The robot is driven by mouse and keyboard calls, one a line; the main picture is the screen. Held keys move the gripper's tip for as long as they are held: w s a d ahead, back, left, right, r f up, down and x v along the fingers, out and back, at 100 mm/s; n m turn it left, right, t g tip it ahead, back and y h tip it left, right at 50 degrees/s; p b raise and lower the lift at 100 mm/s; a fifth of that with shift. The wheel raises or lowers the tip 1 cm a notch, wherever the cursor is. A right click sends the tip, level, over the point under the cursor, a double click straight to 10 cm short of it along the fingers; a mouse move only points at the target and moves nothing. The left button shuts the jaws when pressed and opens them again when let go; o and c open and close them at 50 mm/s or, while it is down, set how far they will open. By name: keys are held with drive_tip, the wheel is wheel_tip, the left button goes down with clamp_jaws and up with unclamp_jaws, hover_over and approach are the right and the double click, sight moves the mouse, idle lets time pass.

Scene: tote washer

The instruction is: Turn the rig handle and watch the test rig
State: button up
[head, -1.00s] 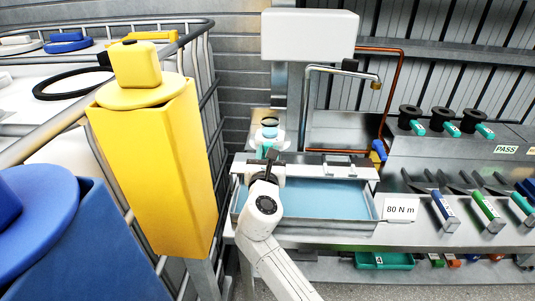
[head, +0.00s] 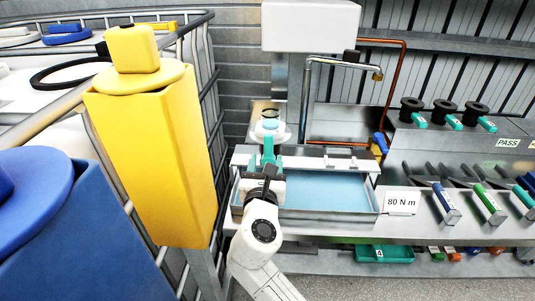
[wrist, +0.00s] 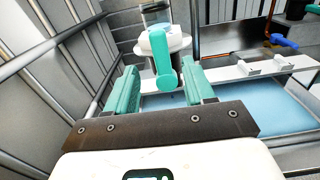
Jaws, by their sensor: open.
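The test rig (head: 270,124) is a white round body with a clear, dark-rimmed top, standing behind the tray. It also shows at the top of the wrist view (wrist: 150,42). A teal handle (wrist: 165,72) with a rounded lower end hangs on its front. My gripper (head: 266,163) is in front of the rig, its teal fingers pointing at it. In the wrist view my gripper (wrist: 160,80) is open, one finger on each side of the handle's line, with gaps showing. I cannot tell how far the handle reaches between the fingers.
A shallow tray with blue liquid (head: 330,195) lies below and right of my gripper. A tall yellow bin (head: 155,165) and a blue bin (head: 60,240) stand left, beside metal rails. A bent tap (head: 345,65) and a blue lever (head: 381,145) are right of the rig.

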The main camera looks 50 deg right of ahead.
drive_tip(key=shift+v, duration=1.55)
drive_tip(key=shift+d, duration=0.1)
drive_tip(key=s+f+m+g+y, duration=0.65)
drive_tip(key=s+f+m, duration=0.55)
drive_tip(key=f+m, duration=0.4)
drive_tip(key=s+a+f+m+g+y, duration=0.1)
drive_tip(key=s+a+f+m+y, duration=0.2)
drive_tip(key=s+a+f+m, duration=0.1)
drive_tip(key=s+a+f+m+g+y, duration=0.2)
drive_tip(key=s+a+f+m+y, duration=0.2)
drive_tip(key=s, duration=0.5)
drive_tip(key=shift+s+a+f+m, duration=0.2)
drive_tip(key=shift+a+f+m, duration=0.15)
drive_tip(key=shift+a+m, duration=0.55)
